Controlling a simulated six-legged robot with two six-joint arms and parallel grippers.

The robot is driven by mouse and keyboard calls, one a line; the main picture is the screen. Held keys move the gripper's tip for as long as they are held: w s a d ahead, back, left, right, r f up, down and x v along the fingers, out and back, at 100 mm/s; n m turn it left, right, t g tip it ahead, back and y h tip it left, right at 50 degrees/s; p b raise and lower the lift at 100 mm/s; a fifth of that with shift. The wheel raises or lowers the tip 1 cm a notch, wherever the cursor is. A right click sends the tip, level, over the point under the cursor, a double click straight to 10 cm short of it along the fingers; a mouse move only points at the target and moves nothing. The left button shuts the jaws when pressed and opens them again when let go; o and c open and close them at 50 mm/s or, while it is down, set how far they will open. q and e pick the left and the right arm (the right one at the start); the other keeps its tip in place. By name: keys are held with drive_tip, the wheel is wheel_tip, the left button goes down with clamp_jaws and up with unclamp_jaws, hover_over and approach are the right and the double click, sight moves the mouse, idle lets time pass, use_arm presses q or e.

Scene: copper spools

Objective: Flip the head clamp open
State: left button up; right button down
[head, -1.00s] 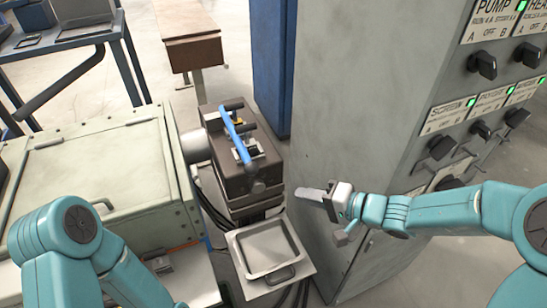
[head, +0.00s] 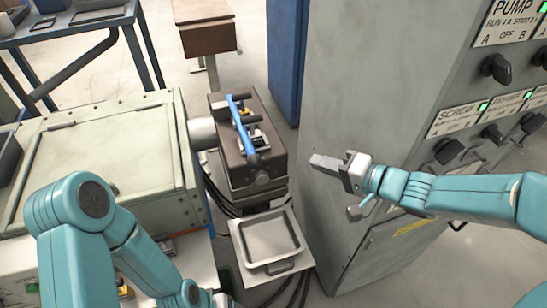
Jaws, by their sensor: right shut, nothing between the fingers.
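The head clamp has a long blue lever (head: 239,118) lying along the top of a dark boxy head (head: 237,165), with small metal and yellow clamp parts beside it. My right gripper (head: 316,161) is shut and empty, to the right of the head and in front of the grey cabinet. It points left toward the head and is clearly apart from it. My left arm comes in at the lower left, and only a grey part of its gripper (head: 213,299) shows at the bottom edge. Its fingers are cut off.
A metal tray (head: 248,256) sits below the head. A grey control cabinet (head: 370,70) with knobs stands close on the right. A pale green machine housing (head: 120,150) is on the left, joined to the head by a short cylinder. A blue post (head: 286,50) stands behind.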

drive_tip(key=s+a+b+x, duration=0.1)
drive_tip(key=s+x, duration=0.1)
drive_tip(key=x, duration=1)
drive_tip(key=shift+a+f, duration=0.4)
drive_tip(key=shift+f, duration=0.05)
drive_tip(key=a, duration=0.1)
drive_tip(key=s+a, duration=0.1)
drive_tip(key=a, duration=0.2)
drive_tip(key=shift+s+a, duration=0.25)
drive_tip(key=shift+a, duration=0.1)
drive_tip(key=shift+s+a, duration=0.1)
drive_tip(key=shift+r, duration=0.1)
